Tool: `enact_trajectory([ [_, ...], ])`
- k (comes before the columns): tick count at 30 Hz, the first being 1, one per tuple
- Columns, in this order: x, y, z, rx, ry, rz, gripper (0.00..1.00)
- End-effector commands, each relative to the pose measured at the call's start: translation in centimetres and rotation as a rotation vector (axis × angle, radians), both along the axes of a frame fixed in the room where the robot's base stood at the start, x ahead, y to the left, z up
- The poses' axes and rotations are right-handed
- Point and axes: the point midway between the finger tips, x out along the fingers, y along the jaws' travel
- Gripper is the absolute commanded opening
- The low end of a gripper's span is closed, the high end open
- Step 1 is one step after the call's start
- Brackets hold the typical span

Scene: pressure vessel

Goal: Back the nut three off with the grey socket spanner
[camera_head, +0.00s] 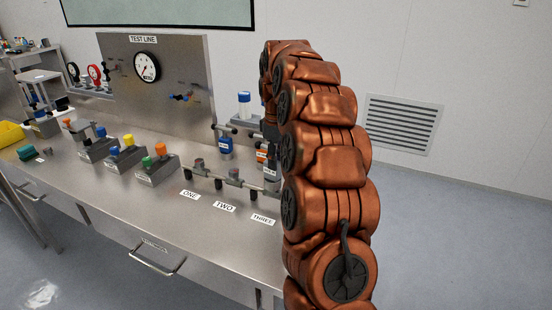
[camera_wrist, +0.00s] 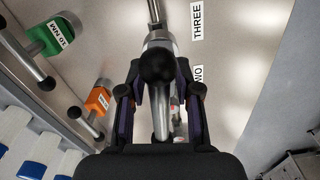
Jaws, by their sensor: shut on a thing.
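My gripper (camera_wrist: 160,98) is shut on the bar handle of the grey socket spanner (camera_wrist: 160,42). The bar's black knob (camera_wrist: 156,67) faces the wrist camera. The grey head lies in line with a metal pipe, near the THREE label (camera_wrist: 197,20); I cannot tell whether the socket sits on nut three. In the head view, the grey spanner's labelled body (camera_head: 270,169) shows just left of my arm, above the THREE label (camera_head: 263,219). Nut three is hidden, and my gripper is mostly hidden there behind my arm.
Nuts one (camera_head: 197,165) and two (camera_head: 233,174) stand on the pipe to the left. An orange spanner (camera_wrist: 97,101) and a green spanner (camera_wrist: 51,37) with bar handles stand close on the left. The test panel (camera_head: 185,75) rises behind. The bench front is clear.

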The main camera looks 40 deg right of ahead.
Motion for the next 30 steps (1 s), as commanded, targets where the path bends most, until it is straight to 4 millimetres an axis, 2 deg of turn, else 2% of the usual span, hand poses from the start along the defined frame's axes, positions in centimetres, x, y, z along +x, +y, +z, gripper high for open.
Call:
enact_trajectory([
  [14,0.2,-0.3,0.1,-0.001,-0.004,0.210,0.00],
  [20,0.2,-0.3,0.4,-0.001,-0.004,0.206,0.00],
  [30,0.2,-0.3,1.9,-0.001,-0.004,0.205,0.00],
])
